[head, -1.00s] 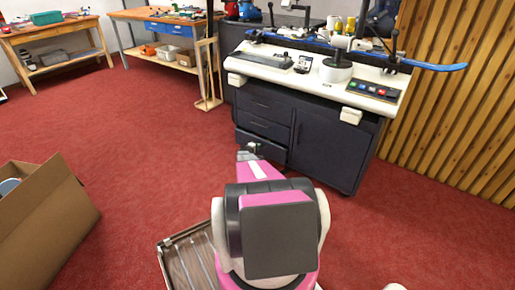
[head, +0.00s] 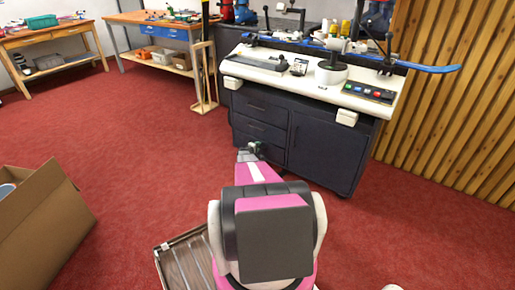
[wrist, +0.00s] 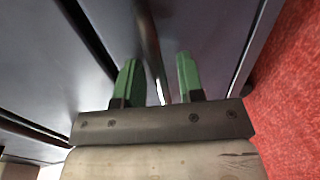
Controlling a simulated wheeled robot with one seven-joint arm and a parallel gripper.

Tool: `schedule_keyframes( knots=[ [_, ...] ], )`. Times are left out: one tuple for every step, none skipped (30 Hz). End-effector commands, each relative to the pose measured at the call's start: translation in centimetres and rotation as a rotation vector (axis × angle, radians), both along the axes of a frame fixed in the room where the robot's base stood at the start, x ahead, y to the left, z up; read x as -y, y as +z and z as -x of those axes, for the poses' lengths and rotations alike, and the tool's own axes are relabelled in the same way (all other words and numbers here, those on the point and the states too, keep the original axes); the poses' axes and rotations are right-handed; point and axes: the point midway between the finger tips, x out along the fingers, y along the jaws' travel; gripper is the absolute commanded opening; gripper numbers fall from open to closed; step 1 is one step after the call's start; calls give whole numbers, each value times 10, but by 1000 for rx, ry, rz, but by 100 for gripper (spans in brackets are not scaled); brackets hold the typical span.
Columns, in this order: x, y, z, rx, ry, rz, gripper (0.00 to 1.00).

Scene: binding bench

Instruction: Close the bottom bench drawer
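The bench (head: 315,135) has a dark cabinet with a column of drawers on its left and a door on its right. The bottom bench drawer (head: 275,153) is low in that column, partly hidden by my gripper (head: 252,150). How far it stands out is hard to tell. In the wrist view, a dark drawer front (wrist: 210,40) fills the middle, with a bar handle (wrist: 149,40) running across it. My gripper's two green fingers (wrist: 158,82) are apart, with the handle's line passing between them. I see no clear grip on it; contact is unclear.
Red carpet (head: 150,150) is clear left of the bench. A cardboard box (head: 45,225) stands at the lower left. A wooden slat wall (head: 440,120) is right of the bench. A workbench (head: 165,25) stands at the back left.

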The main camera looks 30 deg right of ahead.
Motion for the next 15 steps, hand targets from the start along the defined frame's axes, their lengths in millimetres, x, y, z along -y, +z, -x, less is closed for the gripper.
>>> schedule_keyframes(
  knots=[
    [-3,1,1,0,0,0,35],
    [-4,1,2,0,0,0,35],
    [-7,2,4,0,1,-1,35],
    [-10,2,5,0,1,-1,35],
    [-13,3,6,0,1,-1,35],
    [-17,4,8,0,1,-1,35],
    [-21,5,10,0,1,-1,35],
    [-25,6,12,-1,1,-1,35],
    [-32,8,15,-1,2,-1,35],
    [-37,9,17,-1,2,-1,35],
    [-42,10,19,-1,2,-1,35],
    [-49,12,22,-1,1,-1,35],
    [-54,13,25,-1,1,-1,35],
    [-59,14,27,-1,1,-2,35],
    [-66,15,30,-1,1,-2,35]
  ],
)
